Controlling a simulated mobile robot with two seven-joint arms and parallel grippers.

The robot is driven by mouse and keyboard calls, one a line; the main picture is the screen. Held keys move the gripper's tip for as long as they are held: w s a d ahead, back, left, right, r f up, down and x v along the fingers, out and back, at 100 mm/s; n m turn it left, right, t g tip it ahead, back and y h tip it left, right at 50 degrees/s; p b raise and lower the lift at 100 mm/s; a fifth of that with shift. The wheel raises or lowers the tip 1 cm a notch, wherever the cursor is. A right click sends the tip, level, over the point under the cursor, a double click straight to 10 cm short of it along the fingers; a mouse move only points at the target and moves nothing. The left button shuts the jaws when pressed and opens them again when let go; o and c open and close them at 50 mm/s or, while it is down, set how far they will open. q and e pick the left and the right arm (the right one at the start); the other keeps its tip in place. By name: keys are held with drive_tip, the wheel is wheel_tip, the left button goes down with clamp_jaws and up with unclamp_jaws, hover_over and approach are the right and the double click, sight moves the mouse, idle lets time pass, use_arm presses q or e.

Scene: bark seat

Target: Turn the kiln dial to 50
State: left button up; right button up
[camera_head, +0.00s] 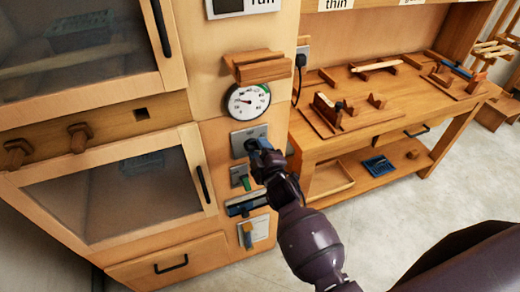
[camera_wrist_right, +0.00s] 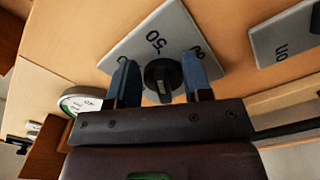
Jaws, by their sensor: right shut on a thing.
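The kiln dial's grey plate (camera_head: 240,136) is on the front panel below the round gauge; my right gripper (camera_head: 256,148) covers its knob there. In the right wrist view the plate (camera_wrist_right: 122,55) shows a printed 50 and, partly hidden, other marks near the fingers. The black knob (camera_wrist_right: 158,72) sits between the two blue fingers of my right gripper (camera_wrist_right: 161,64), which is shut on it. A pale mark shows on the knob's side away from the 50; its exact reading is unclear. My left gripper is not in view.
A white gauge (camera_head: 248,101) under a wooden ledge (camera_head: 258,68) is above the dial.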

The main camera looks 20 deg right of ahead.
idle(0.5)
drive_tip(key=o, duration=0.9)
drive_tip(key=s, duration=1)
drive_tip(key=shift+s+d, duration=0.15)
drive_tip(key=shift+s, duration=0.25)
drive_tip(key=shift+f+m, duration=0.1)
drive_tip(key=shift+m, duration=0.2)
drive_tip(key=s+d+f+m+g, duration=0.2)
drive_tip(key=s+d+f+m, duration=0.1)
drive_tip(key=s, duration=0.2)
drive_tip(key=s+d+f+m+g, duration=0.2)
drive_tip(key=s+f+m, duration=0.2)
drive_tip(key=s, duration=0.1)
drive_tip(key=s+d+f+m+g, duration=0.2)
drive_tip(key=s+d+f+m, duration=0.1)
drive_tip(key=s, duration=0.3)
drive_tip(key=shift+s+d+f+m+h, duration=0.1)
drive_tip(key=shift+d+f+m+h, duration=0.3)
drive_tip(key=shift+f+m, duration=0.1)
